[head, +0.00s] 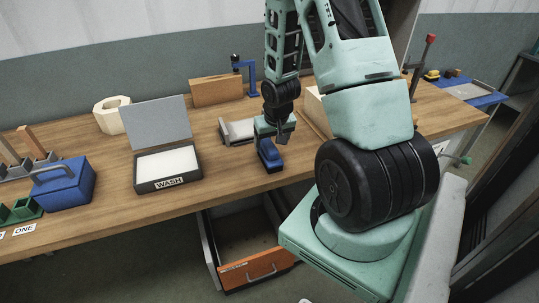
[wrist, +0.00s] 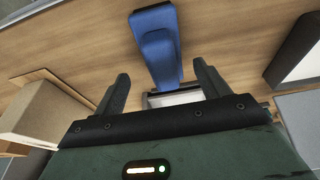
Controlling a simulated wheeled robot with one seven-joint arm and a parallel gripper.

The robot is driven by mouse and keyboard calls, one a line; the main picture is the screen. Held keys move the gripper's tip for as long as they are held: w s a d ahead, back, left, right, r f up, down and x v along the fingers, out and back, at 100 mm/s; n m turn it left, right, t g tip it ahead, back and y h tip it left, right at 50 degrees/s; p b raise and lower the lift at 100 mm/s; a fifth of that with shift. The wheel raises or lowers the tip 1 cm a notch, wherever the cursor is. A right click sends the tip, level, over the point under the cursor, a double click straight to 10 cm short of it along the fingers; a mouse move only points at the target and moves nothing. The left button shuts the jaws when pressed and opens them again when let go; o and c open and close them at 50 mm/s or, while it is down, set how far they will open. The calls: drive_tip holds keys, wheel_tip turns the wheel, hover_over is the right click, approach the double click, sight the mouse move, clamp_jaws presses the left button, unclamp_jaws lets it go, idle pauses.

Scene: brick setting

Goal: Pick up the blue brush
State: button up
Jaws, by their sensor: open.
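The blue brush (head: 268,157) lies on the wooden workbench (head: 225,170) near its front edge, just below my gripper (head: 273,135). In the wrist view the blue brush (wrist: 158,45) shows as a wide blue block with a narrower part pointing toward my gripper (wrist: 162,80). My two dark fingers are spread apart, and the narrower part lies in line with the gap between them. Nothing is held. Whether the fingertips reach down beside the brush cannot be told.
A grey-white block (head: 238,131) sits just behind the brush. An open box marked WASH (head: 168,183) and a blue toolbox (head: 65,186) stand to the left. A beige box (wrist: 45,115) is close on the left in the wrist view. An orange-fronted drawer (head: 258,269) hangs open below.

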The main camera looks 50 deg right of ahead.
sight(270, 145)
drive_tip(key=shift+p+x, duration=0.65)
drive_tip(key=shift+x, duration=1.85)
drive_tip(key=shift+w+a, duration=0.1)
drive_tip(key=shift+a, duration=0.1)
drive_tip(key=shift+c, duration=0.3)
drive_tip(key=c, duration=1.2)
drive_tip(key=shift+r, duration=0.1)
wheel_tip(270, 145, up, 10)
drive_tip(key=shift+f+b, duration=0.1)
drive_tip(key=shift+b, duration=0.4)
drive_tip(key=o, duration=0.6)
drive_tip(key=c, duration=0.3)
